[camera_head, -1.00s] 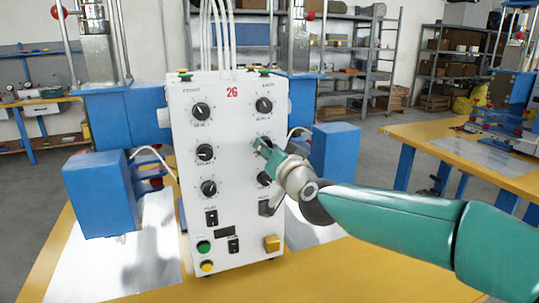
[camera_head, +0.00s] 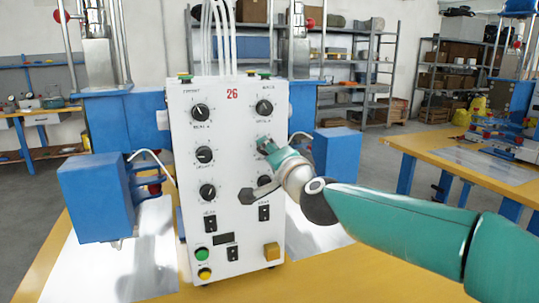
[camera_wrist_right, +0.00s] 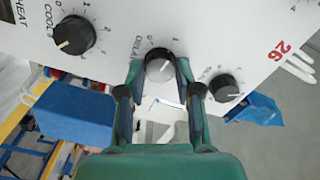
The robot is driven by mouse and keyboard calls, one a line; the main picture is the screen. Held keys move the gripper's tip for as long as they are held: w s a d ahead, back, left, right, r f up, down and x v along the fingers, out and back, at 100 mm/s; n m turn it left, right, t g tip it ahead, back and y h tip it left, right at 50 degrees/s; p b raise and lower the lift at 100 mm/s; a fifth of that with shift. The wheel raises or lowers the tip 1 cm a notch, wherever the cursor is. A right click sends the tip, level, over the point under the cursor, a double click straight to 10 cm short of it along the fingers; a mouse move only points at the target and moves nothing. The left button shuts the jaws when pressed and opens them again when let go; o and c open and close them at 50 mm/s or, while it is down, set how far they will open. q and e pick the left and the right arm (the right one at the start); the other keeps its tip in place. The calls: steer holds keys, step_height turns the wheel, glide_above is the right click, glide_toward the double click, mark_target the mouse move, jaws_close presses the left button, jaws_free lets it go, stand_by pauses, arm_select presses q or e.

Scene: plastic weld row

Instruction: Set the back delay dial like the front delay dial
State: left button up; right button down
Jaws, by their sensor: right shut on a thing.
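The white control box (camera_head: 233,118) has a front column of dials at left and a back column at right. The front delay dial (camera_head: 204,155) is the middle black knob of the left column; its exact mark is too small to read. My right gripper (camera_head: 266,147) reaches in from the right to the middle knob of the right column, the back delay dial, which it mostly hides there. In the right wrist view this dial (camera_wrist_right: 160,66) sits between the two fingers of my right gripper (camera_wrist_right: 160,80), beside the DELAY lettering. The fingers are shut on it. My left gripper is not in view.
Top knobs stand above, front (camera_head: 201,112) and back (camera_head: 264,107). A cool dial (camera_wrist_right: 74,36) lies beside the held one. Blue housings (camera_head: 92,195) flank the box. White hoses rise from the top.

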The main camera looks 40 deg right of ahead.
steer(key=shift+f, duration=0.2)
steer(key=c, duration=0.8)
jaws_free()
steer(key=shift+r, duration=0.1)
steer(key=shift+s, duration=0.15)
steer(key=v, duration=1.1)
steer(key=shift+s+a, duration=0.15)
steer(key=shift+s, duration=0.2)
